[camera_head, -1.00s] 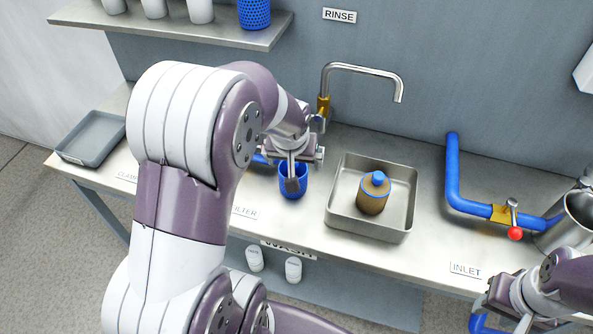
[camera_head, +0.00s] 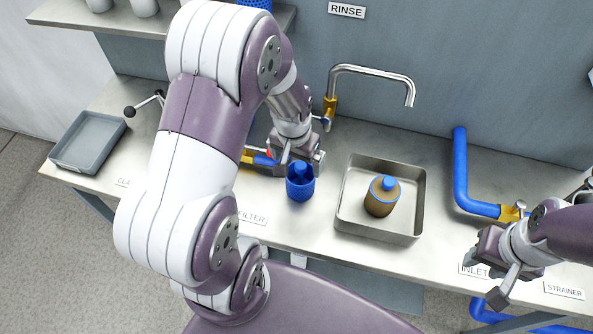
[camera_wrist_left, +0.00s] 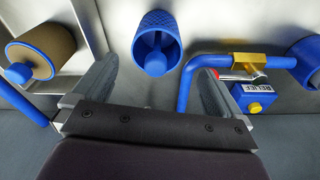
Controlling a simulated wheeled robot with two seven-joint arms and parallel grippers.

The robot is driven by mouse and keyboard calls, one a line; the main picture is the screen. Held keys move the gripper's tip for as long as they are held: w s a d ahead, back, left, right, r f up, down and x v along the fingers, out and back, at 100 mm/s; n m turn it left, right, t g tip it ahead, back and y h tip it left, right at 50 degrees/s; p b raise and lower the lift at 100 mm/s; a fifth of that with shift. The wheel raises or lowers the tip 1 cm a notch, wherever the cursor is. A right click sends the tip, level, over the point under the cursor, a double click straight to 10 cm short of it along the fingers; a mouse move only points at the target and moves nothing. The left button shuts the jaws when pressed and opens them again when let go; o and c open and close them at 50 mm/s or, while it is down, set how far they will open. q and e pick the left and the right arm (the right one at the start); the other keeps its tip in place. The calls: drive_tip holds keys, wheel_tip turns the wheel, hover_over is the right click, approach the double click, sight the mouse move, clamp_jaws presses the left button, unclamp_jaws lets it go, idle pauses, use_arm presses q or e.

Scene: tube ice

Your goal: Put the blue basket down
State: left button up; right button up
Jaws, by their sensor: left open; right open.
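The blue basket (camera_head: 300,190) stands upright on the bench behind the FILTER label, left of the metal sink tray. A blue knobbed post shows inside it. In the left wrist view the basket (camera_wrist_left: 172,22) appears just beyond and between the open fingers, with a gap on both sides. My left gripper (camera_head: 298,160) is open and empty, just behind and above the basket in the head view; it also shows in the left wrist view (camera_wrist_left: 157,82). My right gripper (camera_head: 497,268) is open and empty by the INLET label at the right.
A brown cylinder with a blue cap (camera_head: 380,203) stands in the metal sink tray (camera_head: 351,228) under the tap (camera_head: 372,70). A blue pipe (camera_head: 462,175) stands at the right. A grey tray (camera_head: 67,158) lies at the far left. The RELIEF valve (camera_wrist_left: 252,97) is near the left gripper.

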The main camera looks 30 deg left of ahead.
sight(301, 174)
use_arm(q)
drive_tip(key=shift+s+d+f, duration=0.1)
drive_tip(key=shift+d+f, duration=0.2)
drive_tip(key=shift+f, duration=0.35)
drive_tip(key=shift+s+d+f, duration=0.1)
drive_tip(key=shift+d+f, duration=0.2)
drive_tip(key=shift+f, duration=0.3)
drive_tip(key=f, duration=0.2)
drive_tip(key=w+f, duration=0.1)
drive_tip(key=a+f, duration=0.1)
drive_tip(key=f, duration=0.1)
drive_tip(key=shift+w+f, duration=0.35)
drive_tip(key=shift+w, duration=0.05)
drive_tip(key=shift+d+f, duration=0.15)
drive_tip(key=c, duration=0.9)
drive_tip(key=shift+c, duration=0.7)
